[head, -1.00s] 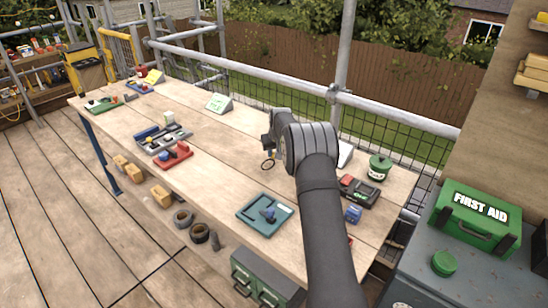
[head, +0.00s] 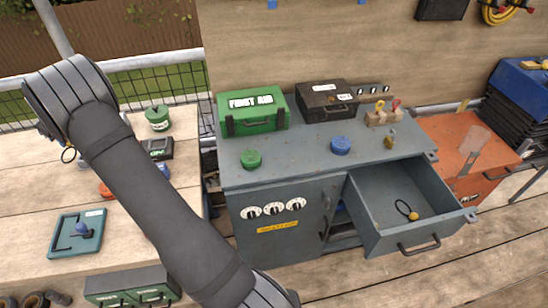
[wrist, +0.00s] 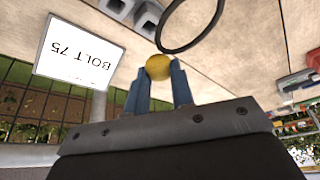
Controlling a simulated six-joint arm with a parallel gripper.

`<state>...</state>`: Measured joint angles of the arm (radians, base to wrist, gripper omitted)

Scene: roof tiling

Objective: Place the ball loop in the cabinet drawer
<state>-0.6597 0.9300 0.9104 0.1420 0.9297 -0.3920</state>
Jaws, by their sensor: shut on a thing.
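My gripper (wrist: 157,78) is shut on the yellow ball (wrist: 158,66) of a ball loop, with its two blue fingers on either side. The black loop (wrist: 190,24) stands out from the ball beyond the fingertips. In the head view this loop (head: 68,155) shows above the bench at the far left; my arm hides most of the gripper. The grey cabinet's drawer (head: 372,215) is pulled open at the right. Another ball loop, a yellow ball (head: 413,216) with a black ring, lies inside the drawer. My gripper is far to the left of the drawer.
The cabinet top (head: 295,160) holds a green first aid box (head: 251,112), a black case (head: 326,101), green and blue lids, and a wooden key block. A green pot (head: 158,118) and a teal tray (head: 76,235) stand on the bench. An orange cabinet (head: 455,140) is at the right.

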